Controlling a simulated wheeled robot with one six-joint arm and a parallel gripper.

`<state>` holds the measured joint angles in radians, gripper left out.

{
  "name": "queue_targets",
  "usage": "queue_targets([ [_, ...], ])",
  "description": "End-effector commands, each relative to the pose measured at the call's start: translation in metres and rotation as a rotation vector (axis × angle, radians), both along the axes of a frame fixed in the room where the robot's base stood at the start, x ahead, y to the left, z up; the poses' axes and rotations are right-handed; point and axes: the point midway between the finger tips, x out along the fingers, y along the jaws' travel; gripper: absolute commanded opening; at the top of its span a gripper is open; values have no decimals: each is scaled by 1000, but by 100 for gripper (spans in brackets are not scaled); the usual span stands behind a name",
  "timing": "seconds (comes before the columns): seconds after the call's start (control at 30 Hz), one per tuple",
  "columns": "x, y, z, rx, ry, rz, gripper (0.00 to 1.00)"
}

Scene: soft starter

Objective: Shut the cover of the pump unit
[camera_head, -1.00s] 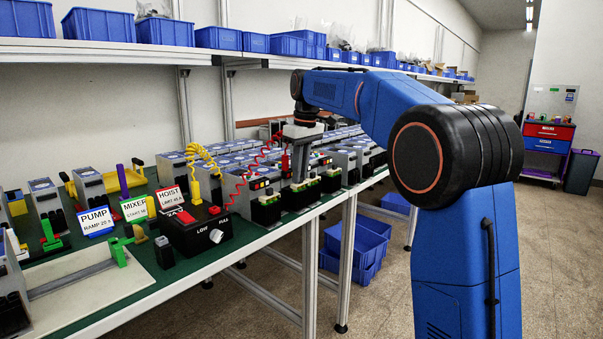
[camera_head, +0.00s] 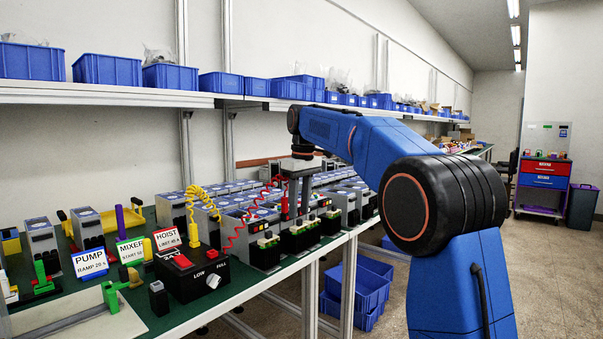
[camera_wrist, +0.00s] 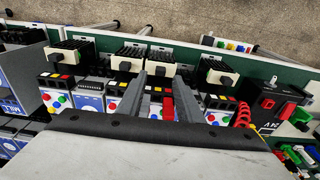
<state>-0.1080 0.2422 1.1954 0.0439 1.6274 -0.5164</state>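A white and blue PUMP card (camera_head: 90,263) stands at the left of the bench, beside a green MIXER card (camera_head: 131,250) and a red HOIST card (camera_head: 167,239). Which unit is the pump unit, and how its cover stands, I cannot tell. A row of grey soft starter units with black and cream fronts (camera_head: 299,237) runs along the bench edge; they also show in the wrist view (camera_wrist: 128,60). My gripper (camera_head: 296,208) points down over this row. In the wrist view its two fingers (camera_wrist: 160,82) are apart, with nothing clearly held between them.
A black control box (camera_head: 191,275) with red buttons and a dial sits left of my gripper, with coiled red and yellow cords behind it. A shelf of blue bins (camera_head: 172,77) runs above the bench. Blue crates (camera_head: 355,285) are under it. Open floor lies right.

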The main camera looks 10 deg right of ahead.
Motion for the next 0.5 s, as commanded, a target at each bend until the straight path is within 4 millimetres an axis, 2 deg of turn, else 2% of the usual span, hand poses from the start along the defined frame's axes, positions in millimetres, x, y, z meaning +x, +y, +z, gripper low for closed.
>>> queue_targets([
  [0.3,-4,-3,64,0,-4,0,33],
  [0.5,-6,-5,99,0,-4,0,33],
])
